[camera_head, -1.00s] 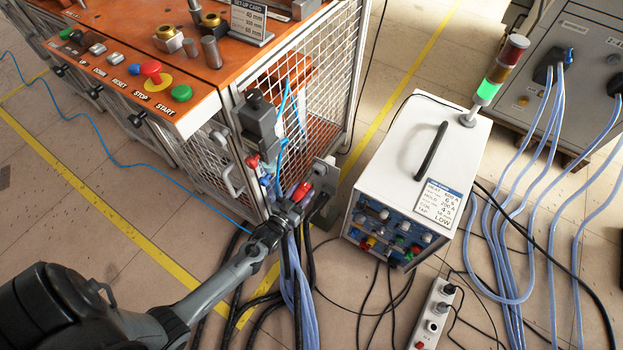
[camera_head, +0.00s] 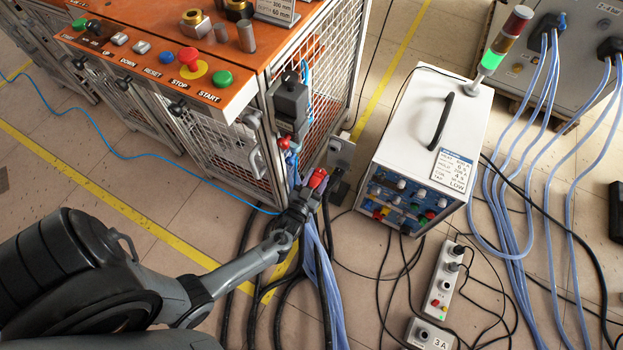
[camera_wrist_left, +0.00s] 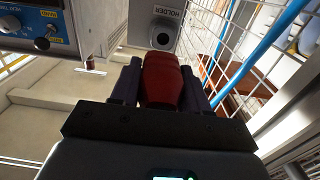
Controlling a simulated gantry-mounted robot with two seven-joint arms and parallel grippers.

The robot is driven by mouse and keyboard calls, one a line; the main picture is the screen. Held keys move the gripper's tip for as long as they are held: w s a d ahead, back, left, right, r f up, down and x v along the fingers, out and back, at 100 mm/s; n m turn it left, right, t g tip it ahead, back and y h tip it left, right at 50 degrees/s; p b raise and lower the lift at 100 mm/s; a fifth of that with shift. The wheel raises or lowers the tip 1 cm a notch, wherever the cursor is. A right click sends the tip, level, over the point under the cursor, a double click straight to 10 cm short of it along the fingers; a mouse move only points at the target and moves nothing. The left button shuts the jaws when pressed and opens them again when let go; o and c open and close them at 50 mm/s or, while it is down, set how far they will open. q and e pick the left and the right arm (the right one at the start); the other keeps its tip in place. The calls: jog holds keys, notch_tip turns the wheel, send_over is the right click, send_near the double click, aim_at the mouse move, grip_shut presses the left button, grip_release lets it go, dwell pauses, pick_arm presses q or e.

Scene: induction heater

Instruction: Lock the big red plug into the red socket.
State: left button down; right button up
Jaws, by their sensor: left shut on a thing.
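My left gripper (camera_head: 302,194) is shut on the big red plug (camera_head: 317,179), in front of the side of the orange-topped bench. In the left wrist view the red plug (camera_wrist_left: 163,80) sits between the dark fingers, pointing away from the wrist. The grey holder (camera_head: 341,151) stands just right of and beyond the plug, with a visible gap in the head view. Its dark round hole shows in the wrist view on the holder (camera_wrist_left: 152,36), above the plug. A small red fitting (camera_head: 285,142), perhaps the red socket, shows below a dark grey box on the bench corner. My right gripper is not in view.
The bench's mesh cage (camera_head: 325,75) is close behind the plug. A white power unit (camera_head: 412,125) stands to the right. Cables and blue hoses (camera_head: 318,270) hang below the gripper. A power strip (camera_head: 442,285) lies on the floor at lower right.

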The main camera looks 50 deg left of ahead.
aim_at(319, 172)
pick_arm(q)
jog(key=shift+w, duration=0.45)
jog(key=shift+w+a+f+b, duration=0.15)
jog(key=shift+w+a+b, duration=0.35)
jog(key=shift+a+b, duration=0.2)
jog(key=shift+w+a, duration=0.15)
jog(key=shift+w, duration=0.15)
jog(key=shift+b+x, duration=1.45)
jog(key=shift+x, duration=1.4)
jog(key=shift+p, duration=0.3)
jog(key=shift+w+a+b, duration=0.1)
jog(key=shift+w+b, duration=0.2)
jog(key=shift+w, duration=0.4)
